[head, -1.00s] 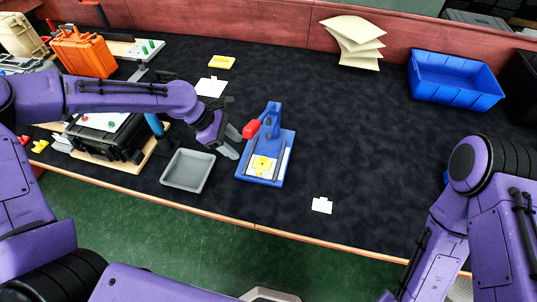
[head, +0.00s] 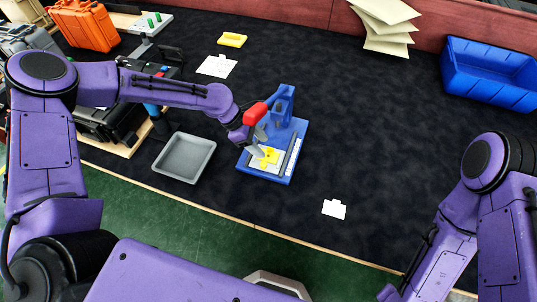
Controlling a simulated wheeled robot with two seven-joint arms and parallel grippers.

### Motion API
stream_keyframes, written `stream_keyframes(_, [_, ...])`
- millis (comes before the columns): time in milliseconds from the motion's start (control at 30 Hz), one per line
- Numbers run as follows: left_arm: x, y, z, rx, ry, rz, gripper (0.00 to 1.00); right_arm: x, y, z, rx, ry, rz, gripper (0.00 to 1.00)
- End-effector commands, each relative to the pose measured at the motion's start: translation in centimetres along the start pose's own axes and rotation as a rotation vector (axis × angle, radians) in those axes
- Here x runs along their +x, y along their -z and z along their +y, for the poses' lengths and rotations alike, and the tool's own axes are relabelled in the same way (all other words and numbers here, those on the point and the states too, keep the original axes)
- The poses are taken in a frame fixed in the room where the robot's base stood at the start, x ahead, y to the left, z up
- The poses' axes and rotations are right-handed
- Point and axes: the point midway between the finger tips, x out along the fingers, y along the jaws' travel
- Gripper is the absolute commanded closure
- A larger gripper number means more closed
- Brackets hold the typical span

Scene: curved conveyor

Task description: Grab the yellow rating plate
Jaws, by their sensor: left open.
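The yellow rating plate (head: 270,156) lies on a white patch on the base of a blue fixture (head: 285,174) in the head view. The fixture has a blue upright post and a red handle (head: 255,114). My left gripper (head: 259,143) is open, with its grey fingers just above and beside the plate, partly covering it. I cannot tell whether a finger touches the plate. My right arm is at the right edge, and its gripper is out of view.
A grey tray (head: 184,157) lies left of the fixture. A white card (head: 334,209) lies to its right, near the front edge. A yellow block (head: 232,39) and another white card (head: 217,66) lie farther back. A blue bin (head: 489,75) stands at the back right. The dark middle right is clear.

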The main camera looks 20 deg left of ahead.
Motion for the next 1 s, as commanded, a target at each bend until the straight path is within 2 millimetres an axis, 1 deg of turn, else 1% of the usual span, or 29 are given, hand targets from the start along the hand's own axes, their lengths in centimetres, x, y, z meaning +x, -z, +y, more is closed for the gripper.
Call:
stream_keyframes(33, [1.1,0.1,-0.2,-0.002,0.004,0.001,0.45,0.0,0.0,0.0,0.000,0.000,0.000,0.57])
stream_keyframes(100, [2.4,0.1,-0.2,-0.002,0.004,0.001,0.45,-0.1,0.0,0.0,0.000,0.000,0.000,0.57])
stream_keyframes(200, [3.6,0.2,-0.2,-0.003,0.004,0.000,0.45,-0.1,0.0,0.0,0.000,0.000,0.000,0.57])
stream_keyframes(433, [3.9,0.2,-0.1,-0.002,0.001,-0.001,0.45,-0.1,0.0,0.0,0.000,0.000,0.000,0.57])
stream_keyframes(467, [3.9,0.2,-0.2,-0.003,0.001,-0.001,0.52,-0.1,0.0,0.0,0.000,0.000,0.000,0.57])
stream_keyframes(500, [3.9,0.2,-0.2,-0.003,0.001,-0.001,0.65,-0.1,0.0,0.0,0.000,0.000,0.000,0.57])
stream_keyframes(533, [3.9,0.2,-0.2,-0.003,0.001,-0.001,0.75,-0.1,0.0,0.0,0.000,0.000,0.000,0.57])
stream_keyframes(567, [3.9,0.2,-0.2,-0.003,0.001,-0.001,0.82,-0.1,0.0,0.0,0.000,0.000,0.000,0.57])
stream_keyframes(1000, [3.5,0.0,-0.1,-0.003,-0.002,0.000,0.82,0.0,0.0,0.0,0.000,0.000,0.000,0.57])
